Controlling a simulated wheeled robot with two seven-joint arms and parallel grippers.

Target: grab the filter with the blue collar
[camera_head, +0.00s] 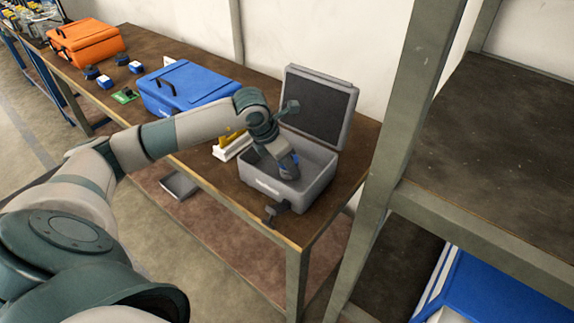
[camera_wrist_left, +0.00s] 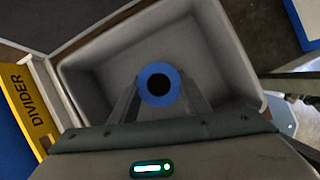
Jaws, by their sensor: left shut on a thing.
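The filter with the blue collar (camera_wrist_left: 147,72) is between the fingers of my left gripper (camera_wrist_left: 160,90), seen end-on in the left wrist view as a blue ring with a dark centre. In the head view my left gripper (camera_head: 287,165) points down into the open grey case (camera_head: 325,168), and a bit of blue (camera_head: 295,158) shows at its fingers. The gripper is shut on the filter, over the case's interior. Whether the filter touches the case floor I cannot tell. My right gripper is not in view.
The case's lid (camera_head: 318,108) stands open at the back. A yellow divider (camera_wrist_left: 27,105) in a white holder (camera_head: 232,148) is left of the case. A blue case (camera_head: 190,88), an orange case (camera_head: 86,43) and small blue-and-black items stand further left. A shelf post (camera_head: 400,130) rises at right.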

